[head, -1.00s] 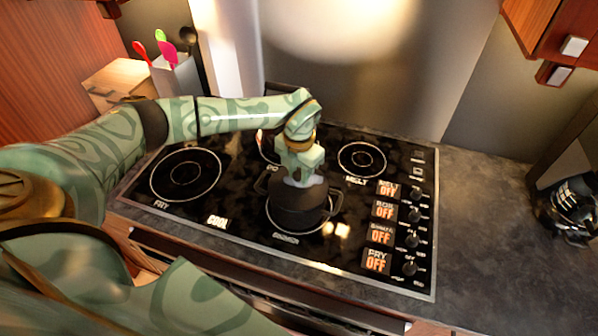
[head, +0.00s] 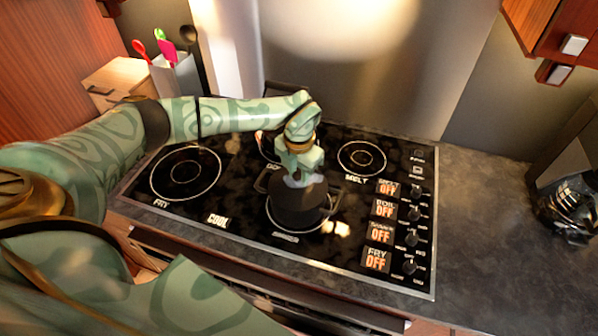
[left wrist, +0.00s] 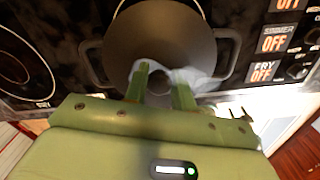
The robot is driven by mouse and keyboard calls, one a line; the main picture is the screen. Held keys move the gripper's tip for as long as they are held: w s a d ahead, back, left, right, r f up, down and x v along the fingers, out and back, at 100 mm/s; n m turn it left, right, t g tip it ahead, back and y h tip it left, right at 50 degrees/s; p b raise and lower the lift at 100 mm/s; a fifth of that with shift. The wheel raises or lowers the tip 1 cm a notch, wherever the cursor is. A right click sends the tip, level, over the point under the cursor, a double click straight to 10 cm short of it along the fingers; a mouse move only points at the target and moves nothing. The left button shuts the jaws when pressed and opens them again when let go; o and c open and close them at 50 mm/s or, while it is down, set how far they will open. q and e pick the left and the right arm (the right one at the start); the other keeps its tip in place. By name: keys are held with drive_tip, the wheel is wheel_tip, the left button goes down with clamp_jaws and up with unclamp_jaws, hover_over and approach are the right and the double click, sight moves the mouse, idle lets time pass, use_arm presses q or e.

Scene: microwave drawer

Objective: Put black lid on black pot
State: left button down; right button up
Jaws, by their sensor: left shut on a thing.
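The black pot (head: 301,218) stands on the front middle burner of the cooktop. Its two side handles show left and right of it in the left wrist view (left wrist: 228,58). The round black lid (left wrist: 160,38) is over the pot's mouth. I cannot tell whether its rim is fully seated. My left gripper (head: 300,180) comes down from above, shut on the lid near its centre. Its two fingers show in the left wrist view (left wrist: 163,88), beside a pale, blurred patch. The lid's grip is partly hidden by the fingers. My right gripper is not in view.
The cooktop (head: 240,232) has free burners at left and back right. Control knobs with OFF labels (head: 383,210) line its right side. A utensil holder (head: 177,78) and a wooden box (head: 115,82) stand at the back left. The right counter (head: 490,210) is mostly clear.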

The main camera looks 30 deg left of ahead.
use_arm(q)
drive_tip(key=c, duration=0.6)
unclamp_jaws()
wheel_tip(320, 180, up, 7)
drive_tip(key=p, duration=0.6)
drive_tip(key=shift+s, duration=0.1)
idle(0.6)
